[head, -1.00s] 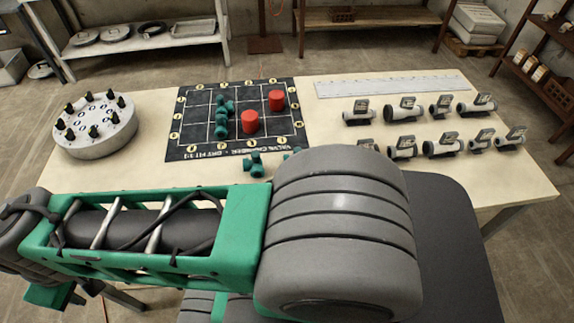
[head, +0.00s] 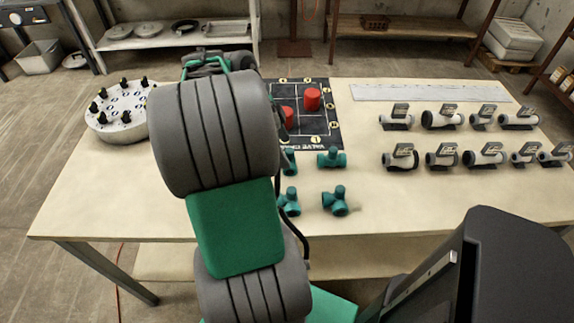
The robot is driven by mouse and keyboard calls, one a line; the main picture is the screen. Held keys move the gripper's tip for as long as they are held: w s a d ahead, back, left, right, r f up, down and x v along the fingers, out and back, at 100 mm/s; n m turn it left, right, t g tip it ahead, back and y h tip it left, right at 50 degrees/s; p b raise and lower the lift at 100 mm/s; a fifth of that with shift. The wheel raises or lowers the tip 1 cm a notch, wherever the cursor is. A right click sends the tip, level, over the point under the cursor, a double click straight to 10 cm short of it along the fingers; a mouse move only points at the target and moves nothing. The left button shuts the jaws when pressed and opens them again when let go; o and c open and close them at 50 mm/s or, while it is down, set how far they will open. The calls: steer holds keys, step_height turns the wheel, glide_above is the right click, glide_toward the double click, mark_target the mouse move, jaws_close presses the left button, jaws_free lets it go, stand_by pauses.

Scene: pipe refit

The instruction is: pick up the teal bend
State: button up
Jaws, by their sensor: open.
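Several teal fittings lie on the bare table in front of the mat. One (head: 331,158) is at the back right, and another (head: 340,201) at the front right shows several stubs. Two more, one at the back left (head: 289,164) and one at the front left (head: 289,203), are partly covered by my arm. I cannot tell which is the bend. My arm rises across the middle of the view. My gripper is not visible; the arm's far end shows only as a green and black part beyond a grey joint.
The dark mat (head: 334,137) is half hidden by my arm; a red cylinder (head: 312,99) stands on it, another (head: 288,117) is partly covered. A round grey stand (head: 118,130) with black knobs is at left. The front table (head: 130,210) is clear.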

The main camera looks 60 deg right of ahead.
mark_target(290, 160)
steer(key=x, duration=0.6)
steer(key=shift+w+a, duration=0.15)
steer(key=c, duration=1.5)
